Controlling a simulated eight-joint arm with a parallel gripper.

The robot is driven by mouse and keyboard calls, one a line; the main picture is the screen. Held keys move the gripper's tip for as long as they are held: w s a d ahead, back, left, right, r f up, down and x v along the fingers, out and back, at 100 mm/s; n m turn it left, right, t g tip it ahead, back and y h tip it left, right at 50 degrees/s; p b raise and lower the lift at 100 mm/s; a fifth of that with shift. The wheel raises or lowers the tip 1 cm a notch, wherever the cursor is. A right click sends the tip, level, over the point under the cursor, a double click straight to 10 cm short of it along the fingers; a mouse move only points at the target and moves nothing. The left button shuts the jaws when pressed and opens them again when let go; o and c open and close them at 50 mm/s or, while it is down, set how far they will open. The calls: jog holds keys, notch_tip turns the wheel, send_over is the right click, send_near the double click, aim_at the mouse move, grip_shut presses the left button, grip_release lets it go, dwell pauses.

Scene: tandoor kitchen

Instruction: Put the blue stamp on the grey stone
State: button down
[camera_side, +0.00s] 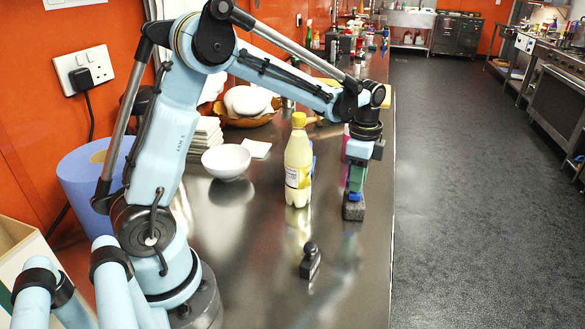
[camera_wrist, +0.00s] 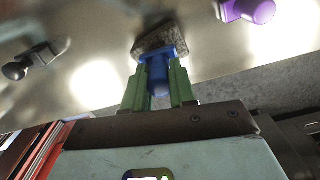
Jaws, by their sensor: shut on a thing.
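My gripper (camera_side: 355,178) reaches down over the right edge side of the counter. Its green fingers, also in the wrist view (camera_wrist: 159,88), are shut on the blue stamp (camera_wrist: 159,72). The grey stone (camera_side: 353,208) is a small dark speckled block on the counter, right under the fingers. In the wrist view the stone (camera_wrist: 150,42) shows just beyond the stamp's blue base, which overlaps it. The stamp's base (camera_side: 354,196) looks to be at the stone's top; I cannot tell whether it touches.
A yellow-capped bottle (camera_side: 298,165) stands left of the gripper. A black stamp (camera_side: 310,262) stands nearer the camera. A purple stamp (camera_wrist: 250,10) shows in the wrist view. A white bowl (camera_side: 226,161) is farther left. The counter's right edge is close to the stone.

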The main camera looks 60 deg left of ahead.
jog(key=shift+f, duration=0.25)
jog(key=shift+f, duration=0.1)
jog(key=c, duration=0.9)
grip_release()
